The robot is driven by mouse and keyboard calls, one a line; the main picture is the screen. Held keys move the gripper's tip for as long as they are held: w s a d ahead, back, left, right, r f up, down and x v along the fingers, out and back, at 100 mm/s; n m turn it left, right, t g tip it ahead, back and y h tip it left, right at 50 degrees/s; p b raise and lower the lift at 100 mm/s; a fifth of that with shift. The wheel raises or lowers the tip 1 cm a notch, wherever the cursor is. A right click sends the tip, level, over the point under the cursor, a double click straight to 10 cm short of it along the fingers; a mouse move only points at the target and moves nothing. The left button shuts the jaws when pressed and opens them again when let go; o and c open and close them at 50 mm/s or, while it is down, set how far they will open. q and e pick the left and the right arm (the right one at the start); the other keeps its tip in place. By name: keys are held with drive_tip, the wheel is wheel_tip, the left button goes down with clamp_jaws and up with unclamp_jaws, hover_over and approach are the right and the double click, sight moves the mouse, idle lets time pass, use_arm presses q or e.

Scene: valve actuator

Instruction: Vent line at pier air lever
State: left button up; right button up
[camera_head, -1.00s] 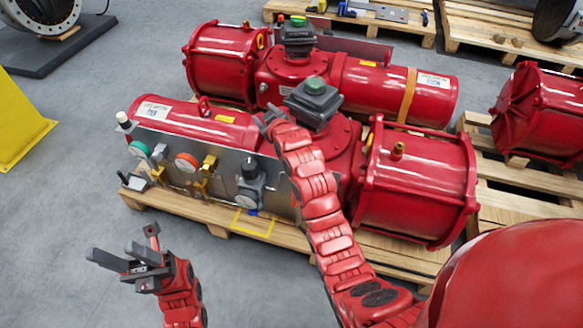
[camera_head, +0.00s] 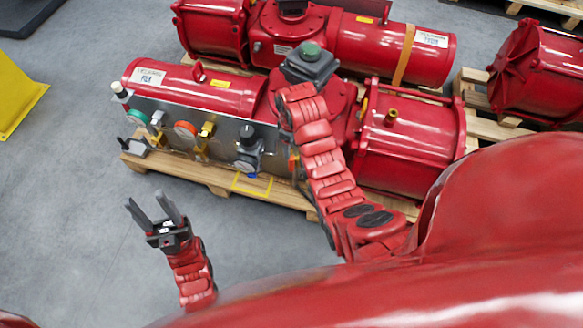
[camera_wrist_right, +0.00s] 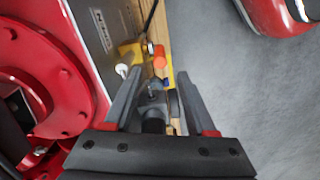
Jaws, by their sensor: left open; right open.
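My left gripper (camera_head: 150,206) is open and empty, over the bare floor in front of the pallet. My right gripper's fingers are mostly hidden behind its own arm in the head view. In the right wrist view my right gripper (camera_wrist_right: 155,90) is open, with a dark grey fitting (camera_wrist_right: 153,108) showing between or beyond its fingers; I see no grip on it. Past it are an orange cap (camera_wrist_right: 159,60) and a yellow part (camera_wrist_right: 132,50) with a whitish tip. The air panel (camera_head: 222,130) carries gauges, brass valves (camera_head: 203,140) and a grey regulator (camera_head: 247,150). I cannot tell which part is the lever.
The red actuator (camera_head: 215,90) with its green-topped box (camera_head: 310,62) sits on a wooden pallet (camera_head: 200,178). A second red actuator (camera_head: 370,50) lies behind. A yellow stand (camera_head: 15,95) is at left.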

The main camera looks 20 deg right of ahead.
wheel_tip(320, 180, down, 11)
drive_tip(key=shift+f+b, duration=0.1)
drive_tip(key=shift+b, duration=0.2)
clamp_jaws()
idle(1.4)
